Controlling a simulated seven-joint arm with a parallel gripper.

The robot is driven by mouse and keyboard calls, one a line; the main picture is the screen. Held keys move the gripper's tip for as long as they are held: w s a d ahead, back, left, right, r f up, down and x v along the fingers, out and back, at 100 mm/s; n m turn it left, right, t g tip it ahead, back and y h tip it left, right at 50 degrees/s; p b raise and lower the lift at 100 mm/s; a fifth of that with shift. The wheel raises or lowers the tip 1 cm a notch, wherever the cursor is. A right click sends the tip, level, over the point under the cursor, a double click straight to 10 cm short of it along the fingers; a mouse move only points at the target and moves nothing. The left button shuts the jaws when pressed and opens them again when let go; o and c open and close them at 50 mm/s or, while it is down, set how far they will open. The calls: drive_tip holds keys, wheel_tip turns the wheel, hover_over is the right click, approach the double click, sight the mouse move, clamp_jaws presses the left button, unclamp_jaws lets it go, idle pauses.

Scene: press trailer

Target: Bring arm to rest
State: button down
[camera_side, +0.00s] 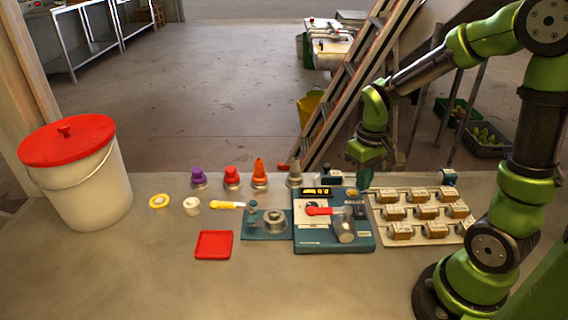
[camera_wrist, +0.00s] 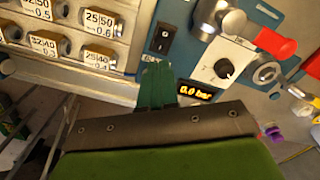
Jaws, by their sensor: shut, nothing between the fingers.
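My gripper (camera_side: 364,177) hangs from my green arm above the back right of the blue press unit in the side view. In the wrist view its teal fingers (camera_wrist: 158,86) are together with nothing between them. The press unit (camera_side: 333,241) has a red-handled lever (camera_side: 320,211) and a metal cylinder (camera_side: 345,231). In the wrist view its display (camera_wrist: 196,91) reads 0.0 bar, and a black rocker switch (camera_wrist: 164,38) and a round dial (camera_wrist: 224,68) show beside it. I cannot tell the exact height of the fingertips above the unit.
A rack of labelled brass-coloured blocks (camera_side: 423,213) lies right of the press. A white bucket with red lid (camera_side: 67,141) is far left. A ladder (camera_side: 345,85) leans behind.

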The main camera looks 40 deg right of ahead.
drive_tip(key=shift+r, duration=0.45)
drive_tip(key=s+a+r+t+y, duration=0.1)
drive_tip(key=s+a+r+t, duration=0.1)
drive_tip(key=a+r, duration=0.3)
drive_tip(key=s+a+r+m+t+y, duration=0.1)
drive_tip(key=s+a+r+t, duration=0.2)
drive_tip(key=a+r+t, duration=0.2)
wheel_tip(320, 180, up, 4)
drive_tip(key=shift+s+a+f, duration=0.15)
drive_tip(key=shift+a, duration=0.2)
